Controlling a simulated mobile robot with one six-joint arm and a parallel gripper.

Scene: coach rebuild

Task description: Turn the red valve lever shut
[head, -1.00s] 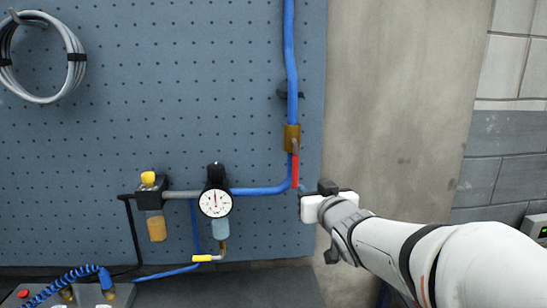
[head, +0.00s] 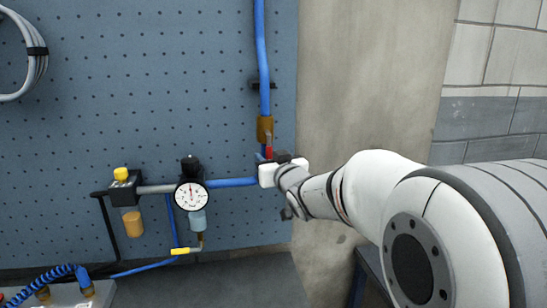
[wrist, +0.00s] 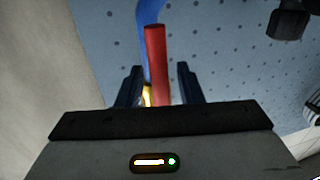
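The red valve lever (head: 269,151) hangs down from the brass valve (head: 265,129), roughly in line with the vertical blue pipe. Its lower part is hidden behind my gripper (head: 268,165) in the head view. In the wrist view the red lever (wrist: 157,62) stands between the two dark fingers of my gripper (wrist: 160,80). The fingers are apart, with a gap showing on the right side of the lever; the left finger looks closer to it. I cannot tell whether either finger touches it.
A pressure gauge (head: 191,195) and a filter bowl (head: 132,222) sit left of the gripper on the pegboard (head: 120,80). A yellow-handled valve (head: 180,251) is below. Bare wall (head: 360,90) lies to the right. A coiled grey cable (head: 35,70) hangs at upper left.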

